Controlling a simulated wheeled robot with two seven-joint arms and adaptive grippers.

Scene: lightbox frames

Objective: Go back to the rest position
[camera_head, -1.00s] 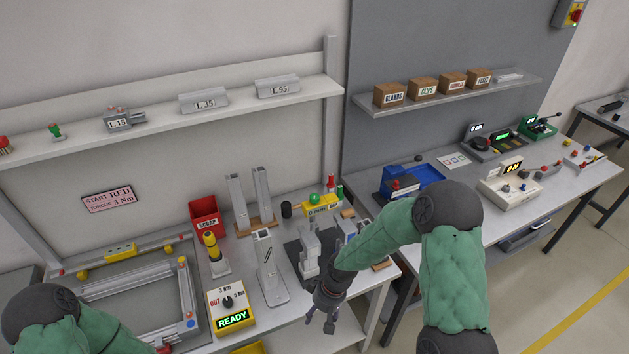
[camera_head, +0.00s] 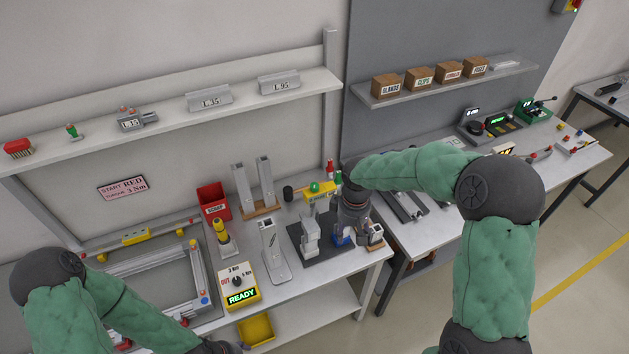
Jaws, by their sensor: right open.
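My right arm (camera_head: 430,172) comes in from the right with a green sleeve and bends over to the workbench. My right gripper (camera_head: 351,236) points down at the bench's right end, open, close beside a small blue part (camera_head: 339,240) and a small wood-based block (camera_head: 375,236). Its fingertips are small and partly hard to make out; I cannot tell if they touch anything. My left arm (camera_head: 135,318) reaches in low at the left, and its dark wrist end is at the bottom edge. The left gripper's fingers are out of the picture.
A yellow bin (camera_head: 257,330) sits below. A second bench (camera_head: 565,170) stands at the right.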

